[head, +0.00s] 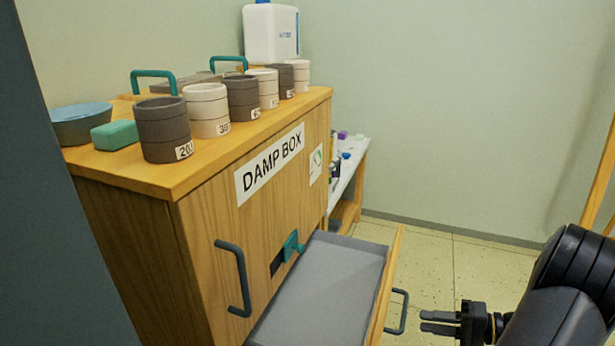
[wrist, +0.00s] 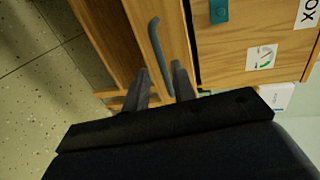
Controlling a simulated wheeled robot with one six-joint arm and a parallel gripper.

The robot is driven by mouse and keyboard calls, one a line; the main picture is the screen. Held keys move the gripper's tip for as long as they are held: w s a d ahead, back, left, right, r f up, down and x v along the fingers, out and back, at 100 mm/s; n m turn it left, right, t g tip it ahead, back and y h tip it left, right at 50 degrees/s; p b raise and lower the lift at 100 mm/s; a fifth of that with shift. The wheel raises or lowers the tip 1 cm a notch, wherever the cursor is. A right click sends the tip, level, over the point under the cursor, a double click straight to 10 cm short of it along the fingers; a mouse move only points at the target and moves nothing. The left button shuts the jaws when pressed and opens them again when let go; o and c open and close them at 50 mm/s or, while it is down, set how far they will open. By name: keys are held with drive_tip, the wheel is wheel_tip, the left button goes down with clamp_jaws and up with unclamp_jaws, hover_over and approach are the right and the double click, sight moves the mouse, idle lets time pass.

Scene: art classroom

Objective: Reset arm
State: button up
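My gripper (head: 422,321) is at the lower right in the head view, its two fingers apart with nothing between them. The damp box (head: 190,235) is a wooden cabinet with a label on its front. Its drawer (head: 325,290) is pulled out and shows a bare grey inside. The drawer's dark handle (head: 405,312) is just left of my fingertips, with a small gap between. In the wrist view, the fingers (wrist: 161,70) point toward the handle (wrist: 154,42); how far off it is cannot be told there.
Several grey and white cylinders (head: 242,98) stand along the cabinet top, with a blue bowl (head: 82,124), a green block (head: 114,135) and a white jug (head: 271,33). A low white shelf (head: 346,178) stands behind. The floor (head: 430,262) right of the drawer is clear.

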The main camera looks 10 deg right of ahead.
sight(402, 316)
drive_tip(key=shift+b+x, duration=0.65)
drive_tip(key=shift+x, duration=2.9)
drive_tip(key=shift+r, duration=0.1)
